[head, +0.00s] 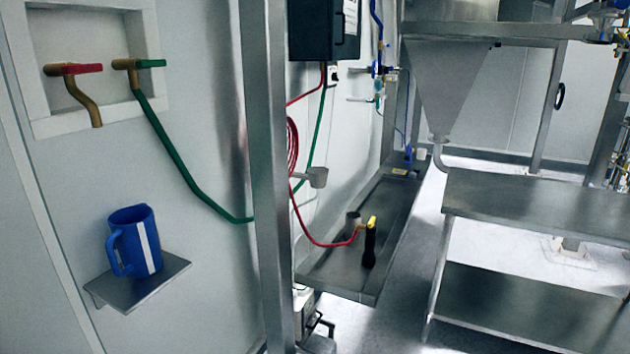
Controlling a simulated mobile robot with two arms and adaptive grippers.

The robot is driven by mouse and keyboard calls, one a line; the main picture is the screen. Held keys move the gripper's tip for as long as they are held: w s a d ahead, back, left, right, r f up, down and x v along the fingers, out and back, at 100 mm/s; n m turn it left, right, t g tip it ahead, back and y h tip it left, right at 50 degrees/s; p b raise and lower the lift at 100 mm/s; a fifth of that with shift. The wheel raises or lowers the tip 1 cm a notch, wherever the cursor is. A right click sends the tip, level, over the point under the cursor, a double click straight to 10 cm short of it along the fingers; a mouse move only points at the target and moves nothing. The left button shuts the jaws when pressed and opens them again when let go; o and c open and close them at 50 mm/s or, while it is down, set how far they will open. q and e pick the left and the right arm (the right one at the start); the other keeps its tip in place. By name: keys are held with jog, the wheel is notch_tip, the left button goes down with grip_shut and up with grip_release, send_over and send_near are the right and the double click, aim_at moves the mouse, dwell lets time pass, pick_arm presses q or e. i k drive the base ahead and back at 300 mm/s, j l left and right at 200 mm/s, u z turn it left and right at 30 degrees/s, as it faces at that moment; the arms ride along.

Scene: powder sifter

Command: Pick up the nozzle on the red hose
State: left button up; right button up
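The nozzle (370,245) is black with a yellow top and stands roughly upright on the grey metal shelf (335,279). The red hose (325,244) joins it near the yellow part. From there the hose runs left and up to a red coil (292,150) on the wall, partly hidden by a steel post. Neither of my grippers shows in the head view.
The vertical steel post (265,180) stands left of the shelf. A blue jug (134,241) stands on a small wall shelf at left. A steel table (540,205) is at right, with open floor between.

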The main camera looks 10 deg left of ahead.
aim_at(368, 259)
jog(key=i+l+u, duration=0.15)
jog(key=i+l, duration=1.35)
jog(key=l, duration=0.15)
